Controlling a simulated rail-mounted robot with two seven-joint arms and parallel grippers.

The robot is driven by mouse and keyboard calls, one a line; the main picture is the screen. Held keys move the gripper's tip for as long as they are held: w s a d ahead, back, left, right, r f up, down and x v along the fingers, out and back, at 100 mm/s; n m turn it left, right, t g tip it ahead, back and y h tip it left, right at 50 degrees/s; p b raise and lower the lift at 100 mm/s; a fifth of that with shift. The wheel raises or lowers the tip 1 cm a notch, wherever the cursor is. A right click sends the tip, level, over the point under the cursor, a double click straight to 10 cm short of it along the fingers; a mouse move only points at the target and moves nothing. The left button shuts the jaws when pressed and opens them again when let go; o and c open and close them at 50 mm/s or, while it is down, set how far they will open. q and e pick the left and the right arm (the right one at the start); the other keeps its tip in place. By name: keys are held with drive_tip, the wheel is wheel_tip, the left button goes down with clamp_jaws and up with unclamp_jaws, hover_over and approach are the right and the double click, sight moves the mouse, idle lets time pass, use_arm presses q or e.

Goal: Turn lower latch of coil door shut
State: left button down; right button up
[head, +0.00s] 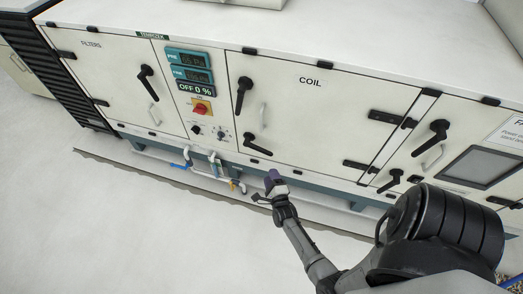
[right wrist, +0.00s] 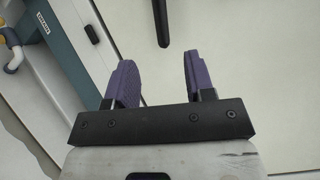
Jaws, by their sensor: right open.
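The coil door (head: 325,115) is a white panel labelled COIL, lying flush in the cabinet front. Its lower latch (head: 258,146) is a black lever near the bottom left corner, lying sideways and pointing to the lower right. The upper latch (head: 242,95) points downward along the left edge. My right gripper (head: 272,180) is just below the lower latch, apart from it. In the right wrist view, its purple fingers (right wrist: 160,68) are apart with nothing between them. A black lever end (right wrist: 161,24), seemingly the lower latch, shows ahead of the fingertips. My left gripper is out of view.
A pale door handle (head: 263,115) is between the two latches. Pipes with a blue valve (head: 205,170) stick out below the control panel (head: 196,95), left of my gripper. Black hinges (head: 385,117) line the door's right side. The floor (head: 120,230) in front is clear.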

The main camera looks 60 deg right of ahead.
sight(261, 150)
drive_tip(key=b+x, duration=0.5)
drive_tip(key=x, duration=0.9)
drive_tip(key=shift+s, duration=0.1)
drive_tip(key=shift+d, duration=0.1)
clamp_jaws()
